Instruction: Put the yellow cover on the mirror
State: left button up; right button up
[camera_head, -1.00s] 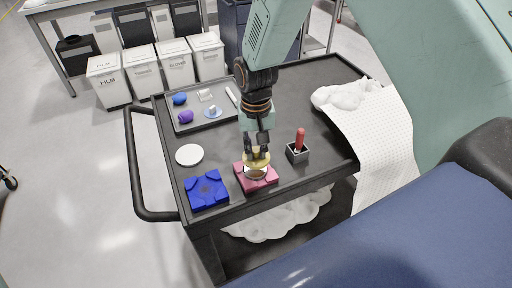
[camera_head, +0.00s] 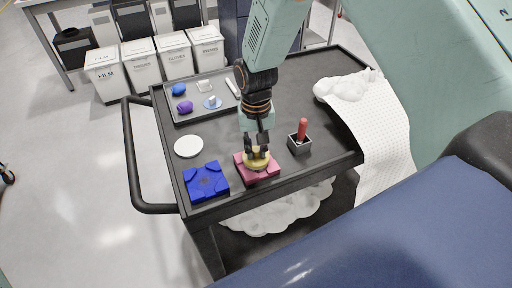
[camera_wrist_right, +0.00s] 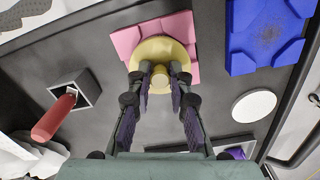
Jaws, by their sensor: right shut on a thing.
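The yellow cover (camera_head: 259,164) is a round disc with a knob, and it also shows in the wrist view (camera_wrist_right: 144,52). It sits over the middle of the pink fixture (camera_head: 264,178), at the near edge of the black cart. My right gripper (camera_head: 257,153) is shut on the cover's knob from above. In the wrist view its fingers (camera_wrist_right: 160,78) are on both sides of the knob. The mirror is hidden under the cover. I cannot tell whether the cover touches it. My left gripper is not in view.
A blue fixture (camera_head: 206,182) lies just left of the pink one. A white disc (camera_head: 188,146) is behind it. A square holder (camera_head: 299,147) with a red-handled tool (camera_head: 302,128) stands to the right. A grey tray (camera_head: 229,107) with small items and a white cloth (camera_head: 345,87) are farther back.

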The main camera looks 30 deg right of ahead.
jog(key=shift+s+r, duration=0.1)
jog(key=shift+s, duration=0.05)
jog(key=shift+p, duration=0.35)
jog(key=shift+d, duration=0.1)
dwell(1.1)
jog(key=shift+f+p, duration=0.25)
jog(key=shift+p, duration=0.35)
dwell(0.5)
jog(key=o, duration=1)
jog(key=shift+c, duration=0.2)
jog(key=o, duration=0.5)
jog(key=shift+c, duration=0.2)
